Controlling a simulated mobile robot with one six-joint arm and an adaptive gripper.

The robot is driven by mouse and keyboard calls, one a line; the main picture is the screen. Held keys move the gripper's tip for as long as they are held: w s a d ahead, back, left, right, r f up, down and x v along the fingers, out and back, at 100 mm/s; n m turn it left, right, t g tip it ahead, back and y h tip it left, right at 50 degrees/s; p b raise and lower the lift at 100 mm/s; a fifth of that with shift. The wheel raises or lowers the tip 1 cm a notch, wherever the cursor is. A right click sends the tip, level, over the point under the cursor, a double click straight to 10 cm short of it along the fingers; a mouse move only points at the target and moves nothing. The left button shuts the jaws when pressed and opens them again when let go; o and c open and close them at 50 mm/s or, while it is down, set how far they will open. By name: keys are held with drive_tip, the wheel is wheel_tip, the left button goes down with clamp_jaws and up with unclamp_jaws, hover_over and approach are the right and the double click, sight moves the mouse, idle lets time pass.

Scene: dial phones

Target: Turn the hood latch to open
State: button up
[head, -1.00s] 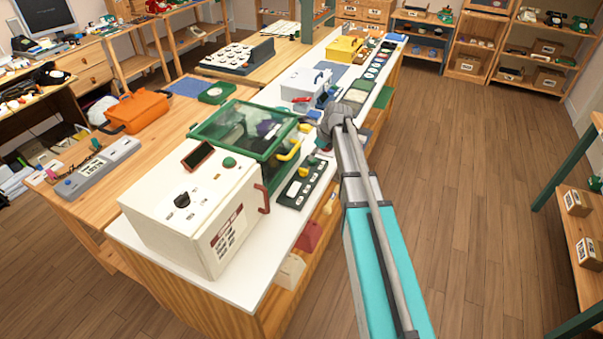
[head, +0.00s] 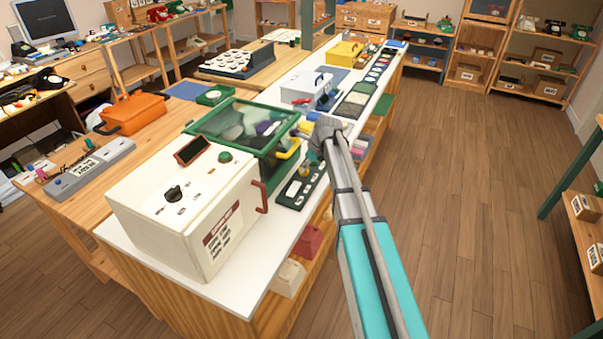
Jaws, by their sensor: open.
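A hood with a green frame and clear panels (head: 243,128) stands closed on the white-topped bench. A yellow handle (head: 288,149) sits on its right side, facing my arm. I cannot make out a separate hood latch at this size.
A white machine (head: 185,215) with a black knob and red handle stands in front of the hood. A dark green strip (head: 292,194) with pale pieces lies beside the hood. A white box (head: 305,89) and yellow box (head: 344,52) stand behind. The floor (head: 455,190) at right is clear.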

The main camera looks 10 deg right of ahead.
drive_tip(key=shift+w+a+f+b, duration=0.2)
drive_tip(key=shift+f+b, duration=0.25)
drive_tip(key=shift+f, duration=0.2)
drive_tip(key=shift+c, duration=0.3)
